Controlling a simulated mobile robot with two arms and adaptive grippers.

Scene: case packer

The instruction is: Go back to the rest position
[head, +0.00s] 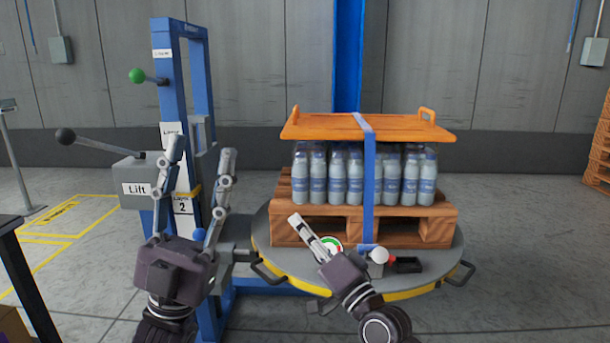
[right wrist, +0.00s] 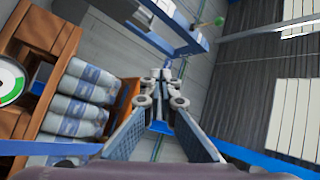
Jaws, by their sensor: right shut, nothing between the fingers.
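My left gripper (head: 201,148) is raised in front of the blue lift column, with its two fingers spread apart and nothing seen between them. My right gripper (head: 297,221) is in front of the pallet, its fingers together and empty, pointing up and left. Its closed fingers also show in the right wrist view (right wrist: 161,92). Behind it, several bottles (head: 330,178) stand on a wooden pallet (head: 430,222) under an orange top board (head: 330,126). A blue strap (head: 369,180) runs over the board and down the front. I cannot tell whether the right gripper touches the pallet.
The round turntable (head: 262,235) carries the pallet, a small gauge (head: 331,244) and a black fitting (head: 408,265). The blue column (head: 167,60) has a green-knobbed lever (head: 137,75) and a black-knobbed lever (head: 66,136) on the Lift box (head: 130,172). Open floor lies at the right.

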